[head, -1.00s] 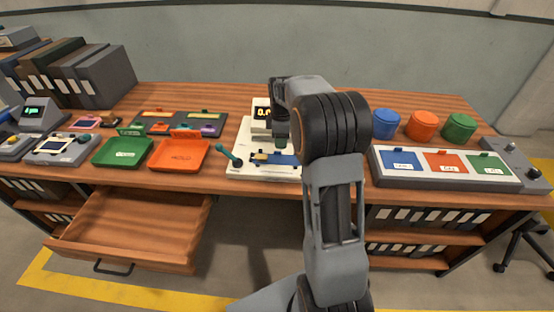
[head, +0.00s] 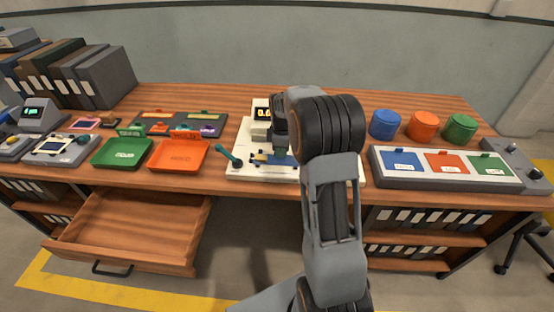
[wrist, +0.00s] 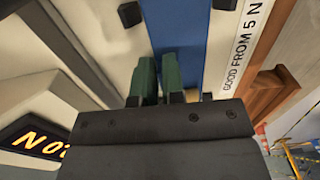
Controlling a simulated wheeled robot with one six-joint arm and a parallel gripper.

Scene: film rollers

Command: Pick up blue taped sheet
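A blue strip, seemingly the blue taped sheet (head: 282,160), lies on the white board (head: 240,172) at the middle front of the bench. In the wrist view the blue strip (wrist: 180,25) runs from the top edge down behind my fingers. My gripper (head: 280,152) points down right over it, and in the head view it hides part of the strip. In the wrist view my gripper's (wrist: 160,72) two green fingers stand close together over the strip. I cannot tell whether they touch or hold it.
A teal-handled tool (head: 229,153) lies at the board's left. A small display unit (head: 261,118) stands behind it. An orange tray (head: 179,156) and a green tray (head: 122,152) are further left. A grey panel with coloured pads (head: 445,163) is at right. An open drawer (head: 130,228) juts out below.

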